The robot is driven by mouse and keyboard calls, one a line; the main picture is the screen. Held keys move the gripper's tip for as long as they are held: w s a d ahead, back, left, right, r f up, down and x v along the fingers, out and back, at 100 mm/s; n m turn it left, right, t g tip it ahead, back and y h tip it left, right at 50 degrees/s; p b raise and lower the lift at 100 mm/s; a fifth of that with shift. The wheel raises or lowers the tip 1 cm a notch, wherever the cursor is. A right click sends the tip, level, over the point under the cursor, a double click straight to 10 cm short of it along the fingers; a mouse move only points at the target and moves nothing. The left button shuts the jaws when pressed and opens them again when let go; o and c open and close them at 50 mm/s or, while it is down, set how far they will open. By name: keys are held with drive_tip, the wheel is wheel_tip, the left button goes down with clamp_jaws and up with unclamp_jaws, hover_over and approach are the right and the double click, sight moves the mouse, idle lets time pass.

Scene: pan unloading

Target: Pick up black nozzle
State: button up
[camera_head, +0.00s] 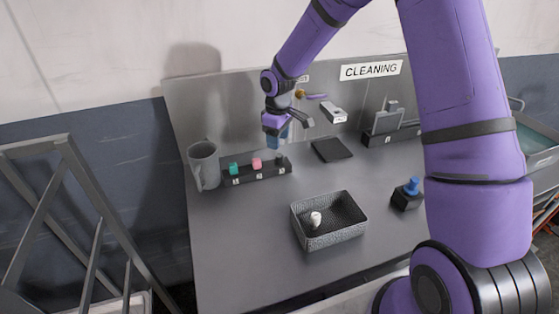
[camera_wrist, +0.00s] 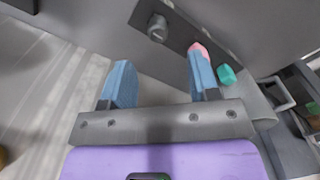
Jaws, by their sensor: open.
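A dark grey nozzle, which I take to be the black nozzle (camera_wrist: 157,28), stands in the right-hand slot of a dark rack (camera_head: 255,174). In the head view only a small dark tip of it shows, beneath my gripper. A pink nozzle (camera_head: 256,163) and a teal nozzle (camera_head: 233,168) stand in the same rack to its left. My gripper (camera_head: 279,142) hangs above the rack's right end, its blue fingers pointing down. In the wrist view my gripper (camera_wrist: 162,76) has its fingers wide apart with nothing between them. The dark nozzle lies beyond the fingertips, apart from them.
A grey jug (camera_head: 204,166) stands left of the rack. A mesh basket (camera_head: 328,236) holding a white piece (camera_head: 316,218) is at the front. A black block with a blue piece (camera_head: 412,186) is at right. A dark flat pad (camera_head: 332,149) lies right of the rack. The back panel (camera_head: 225,90) is close behind.

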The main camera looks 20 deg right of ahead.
sight(279, 155)
drive_tip(key=shift+d+f, duration=0.2)
drive_tip(key=shift+f, duration=3.6)
drive_tip(key=shift+c, duration=0.5)
clamp_jaws()
